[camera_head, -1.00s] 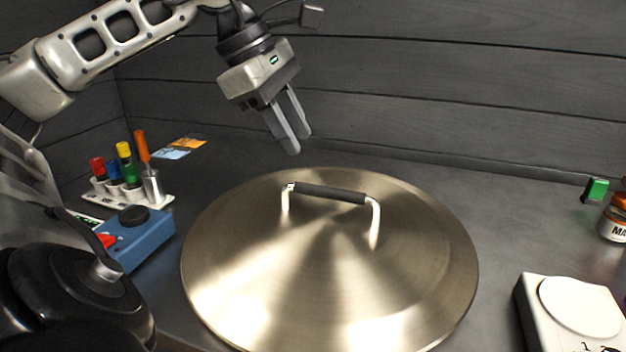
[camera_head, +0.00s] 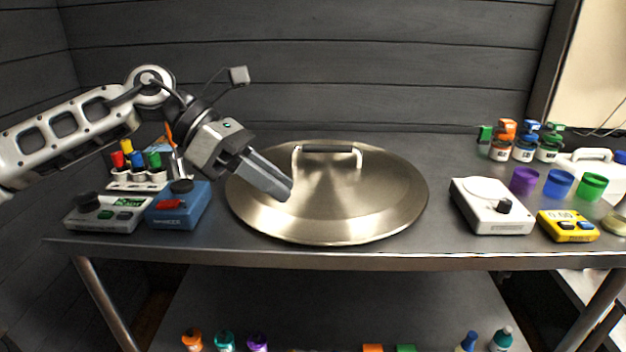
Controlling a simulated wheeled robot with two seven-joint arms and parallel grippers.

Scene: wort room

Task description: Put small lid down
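A wide, round, shiny metal lid (camera_head: 350,205) with a dark bar handle (camera_head: 326,149) on bent metal posts lies on the grey table. My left gripper (camera_head: 284,190) comes in from the left, its fingers pointing down and right. Its fingertips overlap the lid's left part in the view, in front of and below the handle, and are apart from the handle. The fingers look close together and hold nothing visible; whether they are fully shut is unclear. I cannot tell if they touch the lid. My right gripper is out of view.
On the left are a blue box (camera_head: 180,210), a grey box (camera_head: 108,214) and a rack of colored-cap tubes (camera_head: 137,178). On the right are a white scale (camera_head: 490,207), yellow timer (camera_head: 567,227), colored cups (camera_head: 557,183) and bottles (camera_head: 524,147). Several bottles stand on a lower shelf.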

